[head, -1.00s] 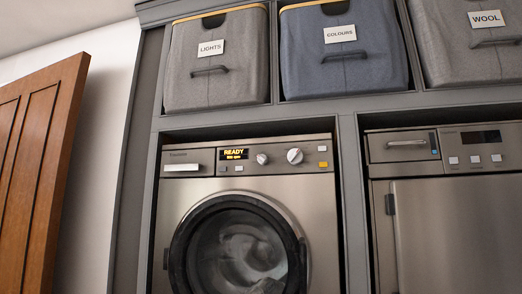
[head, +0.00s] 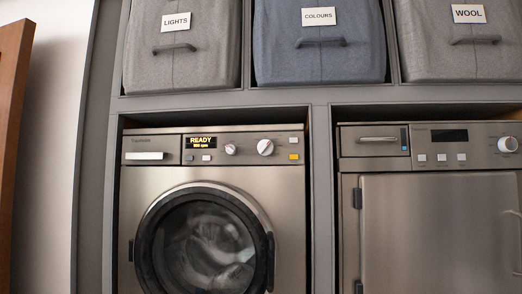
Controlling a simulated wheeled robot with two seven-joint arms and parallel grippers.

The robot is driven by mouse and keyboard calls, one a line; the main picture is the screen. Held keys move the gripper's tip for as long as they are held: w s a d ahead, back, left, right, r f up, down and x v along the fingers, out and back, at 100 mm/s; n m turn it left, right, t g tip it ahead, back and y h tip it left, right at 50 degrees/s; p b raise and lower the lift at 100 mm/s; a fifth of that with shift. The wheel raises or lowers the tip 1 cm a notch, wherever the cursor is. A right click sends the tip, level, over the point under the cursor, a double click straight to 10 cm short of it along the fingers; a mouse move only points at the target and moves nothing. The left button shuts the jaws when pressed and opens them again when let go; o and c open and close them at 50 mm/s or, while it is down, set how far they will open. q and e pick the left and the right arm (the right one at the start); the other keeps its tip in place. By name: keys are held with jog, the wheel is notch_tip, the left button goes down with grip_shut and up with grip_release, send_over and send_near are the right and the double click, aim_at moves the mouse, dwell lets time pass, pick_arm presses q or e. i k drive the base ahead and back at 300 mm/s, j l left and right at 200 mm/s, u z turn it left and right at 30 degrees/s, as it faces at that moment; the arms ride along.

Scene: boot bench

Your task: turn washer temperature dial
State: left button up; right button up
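The washer (head: 160,185) stands in the left bay of a grey cabinet, its round glass door (head: 205,245) shut with laundry visible behind the glass. Its panel has a lit display (head: 202,141) reading READY with a smaller line below. Right of the display are a smaller dial (head: 230,149) and a larger white dial (head: 265,147). I cannot tell from the picture which one is the temperature dial. Small buttons sit near the dials, one of them orange-yellow (head: 294,156). Neither gripper shows in the head view.
A second machine (head: 430,215) with its own display and dial (head: 507,144) stands in the right bay. Above are bins labelled LIGHTS (head: 177,60), COLOURS (head: 318,60) and WOOL (head: 460,60). A wooden door (head: 12,150) is at the far left. Nothing blocks the washer's front in view.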

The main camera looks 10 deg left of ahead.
aim_at(231, 149)
jog(key=i+j+z, duration=0.25)
jog(key=j, duration=0.3)
jog(key=j+z, duration=0.2)
jog(key=j, duration=0.3)
jog(key=j+z, duration=0.25)
jog(key=j, duration=0.3)
